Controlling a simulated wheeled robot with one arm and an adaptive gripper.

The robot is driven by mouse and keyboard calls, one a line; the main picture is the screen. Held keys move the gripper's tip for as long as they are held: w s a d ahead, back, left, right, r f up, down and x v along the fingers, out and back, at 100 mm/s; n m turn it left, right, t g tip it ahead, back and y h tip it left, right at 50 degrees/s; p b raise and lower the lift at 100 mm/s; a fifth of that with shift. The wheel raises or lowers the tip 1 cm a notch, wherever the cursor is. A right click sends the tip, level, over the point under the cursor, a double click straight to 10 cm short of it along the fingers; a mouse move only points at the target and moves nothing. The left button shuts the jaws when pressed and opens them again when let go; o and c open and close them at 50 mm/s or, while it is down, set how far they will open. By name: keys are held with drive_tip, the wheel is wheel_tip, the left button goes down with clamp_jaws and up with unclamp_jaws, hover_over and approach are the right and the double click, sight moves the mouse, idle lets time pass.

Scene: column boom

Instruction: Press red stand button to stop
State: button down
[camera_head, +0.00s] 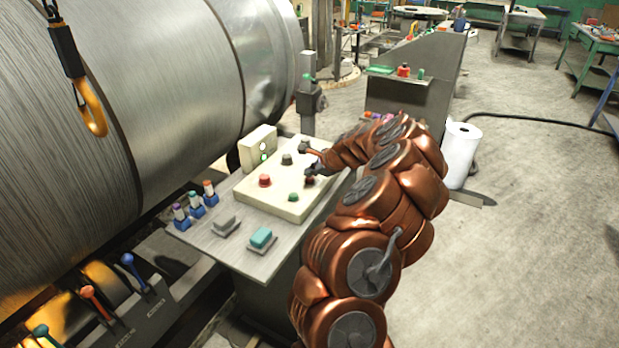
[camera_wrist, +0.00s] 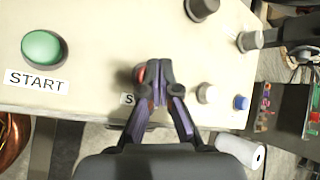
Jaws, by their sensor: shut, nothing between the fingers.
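A cream control panel (camera_head: 245,195) sits on a metal stand. In the wrist view, a red button (camera_wrist: 138,74) is partly hidden behind my gripper (camera_wrist: 159,66). A label beside it shows only an "S"; the rest is covered. My gripper is shut and empty, its fingertips over or right beside the red button; I cannot tell if they touch. A green button (camera_wrist: 43,47) labelled START is to the left. In the head view, my gripper (camera_head: 312,172) is over the panel's right side, small and partly obscured. Another red button (camera_head: 264,181) is on the panel's left side.
White (camera_wrist: 206,94) and blue (camera_wrist: 242,102) buttons lie right of my gripper. A dark knob (camera_wrist: 201,8) and a grey lever (camera_wrist: 250,41) are above. A large metal roll (camera_head: 170,80) stands left of the stand. A white roll (camera_head: 461,155) stands on the floor at right.

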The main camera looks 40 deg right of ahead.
drive_tip(key=shift+f, duration=0.2)
drive_tip(key=shift+r, duration=0.1)
idle(0.4)
drive_tip(key=shift+r+p, duration=0.75)
drive_tip(key=shift+r, duration=0.15)
drive_tip(key=shift+r, duration=0.1)
drive_tip(key=shift+r+p, duration=1.75)
drive_tip(key=shift+r, duration=0.6)
